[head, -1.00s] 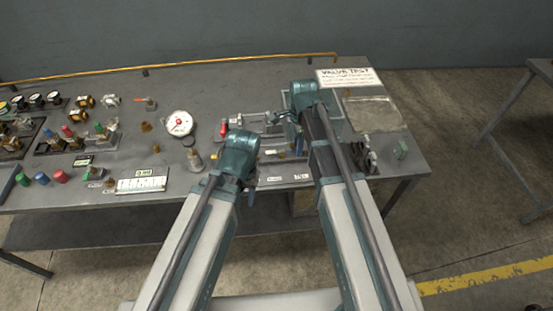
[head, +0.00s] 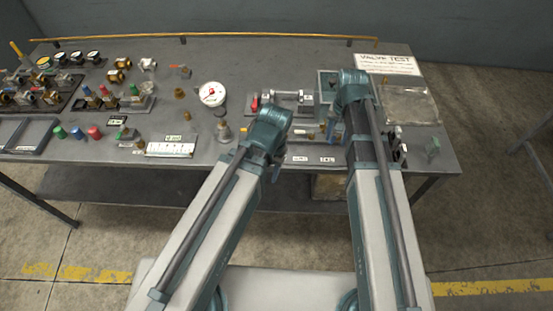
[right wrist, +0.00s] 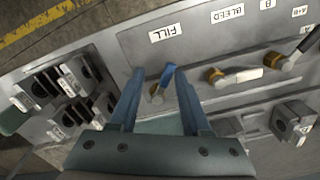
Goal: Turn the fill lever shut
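The fill lever (right wrist: 168,76) has a blue handle on a brass stem and sits beside the FILL label (right wrist: 167,32) in the right wrist view. My right gripper (right wrist: 160,72) is open, with its two blue fingers on either side of the lever. In the head view my right gripper (head: 334,132) is over the front right of the bench and covers most of the lever. My left gripper (head: 276,168) hangs at the bench's front edge, its fingers too small to read.
A brass valve with a pale lever (right wrist: 236,76) stands beside the fill lever, near the BLEED label (right wrist: 227,13). Dark clips on grey blocks (right wrist: 70,85) stand on the other side. A dial gauge (head: 212,94) and a white sign (head: 388,64) are on the bench.

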